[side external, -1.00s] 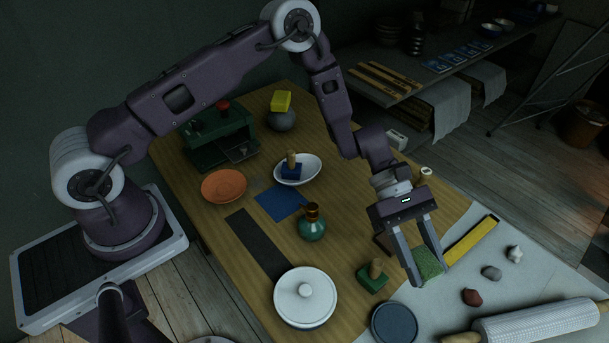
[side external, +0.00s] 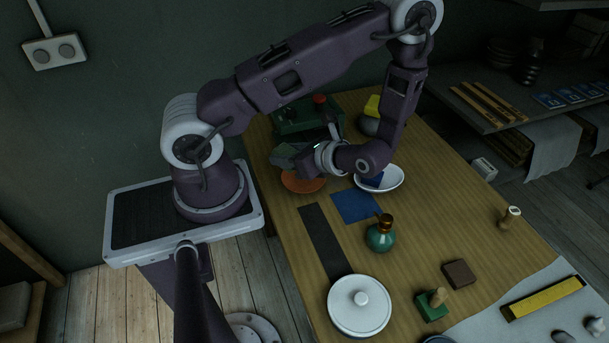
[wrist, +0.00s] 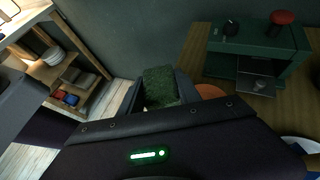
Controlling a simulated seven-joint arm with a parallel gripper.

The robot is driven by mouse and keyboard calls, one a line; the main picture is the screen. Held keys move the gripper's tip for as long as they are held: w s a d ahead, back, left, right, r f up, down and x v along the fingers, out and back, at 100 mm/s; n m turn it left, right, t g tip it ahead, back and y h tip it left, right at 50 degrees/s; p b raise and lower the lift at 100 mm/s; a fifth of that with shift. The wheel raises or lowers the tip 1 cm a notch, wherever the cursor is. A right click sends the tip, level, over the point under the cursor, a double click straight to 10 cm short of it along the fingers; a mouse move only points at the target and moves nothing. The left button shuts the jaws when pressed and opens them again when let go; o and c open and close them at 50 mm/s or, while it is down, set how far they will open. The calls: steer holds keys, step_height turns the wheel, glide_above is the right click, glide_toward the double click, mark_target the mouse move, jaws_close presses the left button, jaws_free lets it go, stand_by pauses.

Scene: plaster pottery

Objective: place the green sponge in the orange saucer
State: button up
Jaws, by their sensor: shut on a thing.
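The green sponge (wrist: 160,86) is between the two fingers of my gripper (wrist: 158,92) in the wrist view. My gripper (side external: 284,156) is shut on it. In the side external view the gripper points left, tilted over, just above and behind the orange saucer (side external: 304,185). The sponge is hard to make out there. The saucer lies on the wooden table, its back part hidden by the gripper; its front shows no object. A piece of the saucer also shows right of the gripper in the wrist view (wrist: 211,91).
A dark green press (side external: 290,122) stands close behind the saucer. A white oval dish (side external: 396,182) holding a blue block is to the right. A blue sheet (side external: 356,206), teal bottle (side external: 380,237) and white lidded pot (side external: 358,304) lie nearer the front.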

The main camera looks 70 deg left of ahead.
mark_target(289, 180)
steer(key=w+a+r+m+t+y, duration=0.1)
steer(key=w+a+m+t, duration=0.5)
steer(key=shift+n, duration=0.3)
step_height(289, 180, down, 14)
steer(key=shift+w+a+r, duration=0.1)
steer(key=o, duration=1.3)
